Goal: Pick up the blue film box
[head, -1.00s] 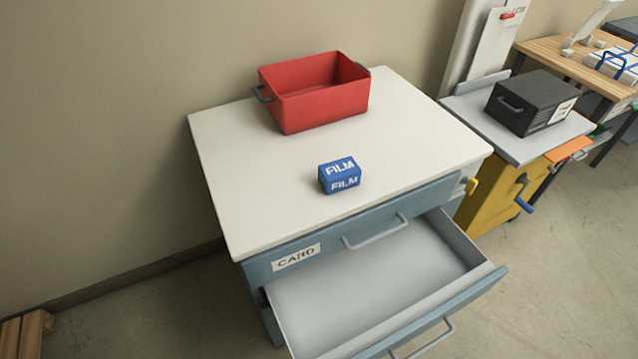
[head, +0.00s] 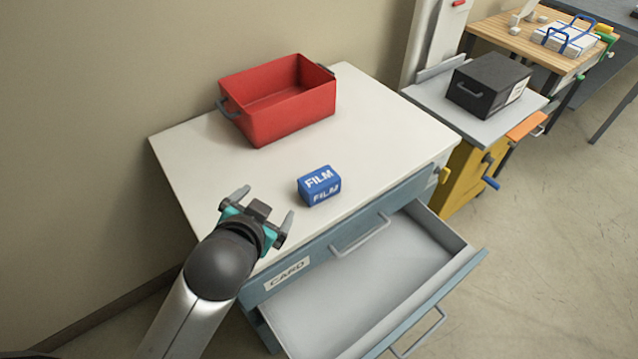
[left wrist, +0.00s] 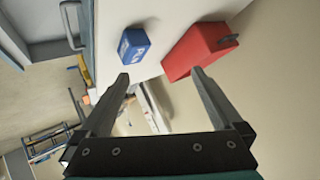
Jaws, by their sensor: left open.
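The blue film box (head: 319,186), with white FILM lettering, sits on the white top of the drawer cabinet (head: 190,150), near its front edge. It also shows in the left wrist view (left wrist: 133,44), beyond the fingertips and toward the upper left. My left gripper (head: 262,203) is open and empty, to the left of the box and apart from it, over the front left part of the cabinet top. Its two fingers also show in the left wrist view (left wrist: 160,76). My right gripper is in neither view.
A red bin (head: 290,118) with dark handles stands behind the box. The cabinet's drawer (head: 370,280) below is pulled open and looks empty. A black case (head: 488,85) rests on a grey-topped yellow cart to the right. The cabinet top around the box is clear.

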